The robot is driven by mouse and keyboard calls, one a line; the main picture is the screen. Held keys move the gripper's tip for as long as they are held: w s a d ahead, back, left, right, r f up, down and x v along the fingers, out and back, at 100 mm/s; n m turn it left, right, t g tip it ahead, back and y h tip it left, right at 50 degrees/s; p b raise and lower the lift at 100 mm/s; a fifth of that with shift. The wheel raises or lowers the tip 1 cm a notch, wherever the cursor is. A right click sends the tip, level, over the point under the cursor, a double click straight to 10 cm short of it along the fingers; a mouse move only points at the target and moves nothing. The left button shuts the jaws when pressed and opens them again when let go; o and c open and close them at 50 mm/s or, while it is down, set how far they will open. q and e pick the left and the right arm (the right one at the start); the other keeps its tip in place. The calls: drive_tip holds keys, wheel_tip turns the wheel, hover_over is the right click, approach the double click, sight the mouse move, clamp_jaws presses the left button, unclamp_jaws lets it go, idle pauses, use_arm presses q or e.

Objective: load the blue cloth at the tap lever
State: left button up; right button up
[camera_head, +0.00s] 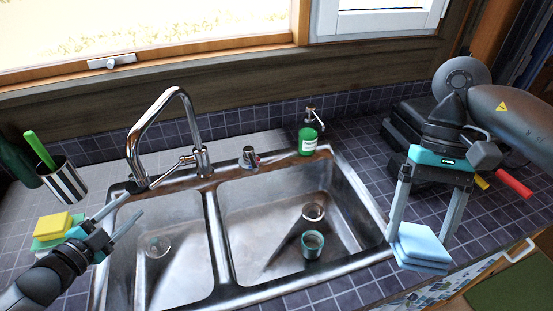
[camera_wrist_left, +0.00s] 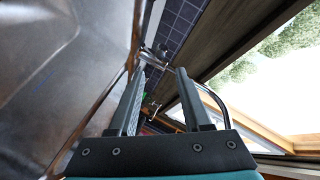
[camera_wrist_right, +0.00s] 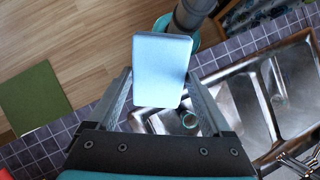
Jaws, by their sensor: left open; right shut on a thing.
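The blue cloth (camera_head: 421,246), a folded light-blue pad, is held between the fingers of my right gripper (camera_head: 421,236), above the counter's front edge right of the sink. It fills the gap between the fingers in the right wrist view (camera_wrist_right: 162,70). The chrome tap (camera_head: 160,135) arches behind the double sink. Its lever (camera_head: 183,161) sticks out to the left from the tap body, far left of the cloth. My left gripper (camera_head: 129,213) is open and empty over the left rim of the sink, below and left of the tap.
The metal sink (camera_head: 211,250) has two basins; a cup (camera_head: 312,245) stands in the right one. A green soap bottle (camera_head: 308,140) stands behind it. Yellow and green sponges (camera_head: 53,226) and a striped holder (camera_head: 63,182) are at left. A dark appliance (camera_head: 405,125) stands at right.

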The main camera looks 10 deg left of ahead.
sight(159, 181)
drive_tip(key=shift+s+f, duration=0.1)
drive_tip(key=shift+f, duration=0.05)
use_arm(q)
drive_tip(key=shift+b+x, duration=1.45)
drive_tip(key=shift+x, duration=4.45)
use_arm(e)
drive_tip(key=shift+f, duration=1.3)
use_arm(q)
drive_tip(key=shift+r, duration=0.1)
drive_tip(key=shift+c, duration=0.4)
clamp_jaws()
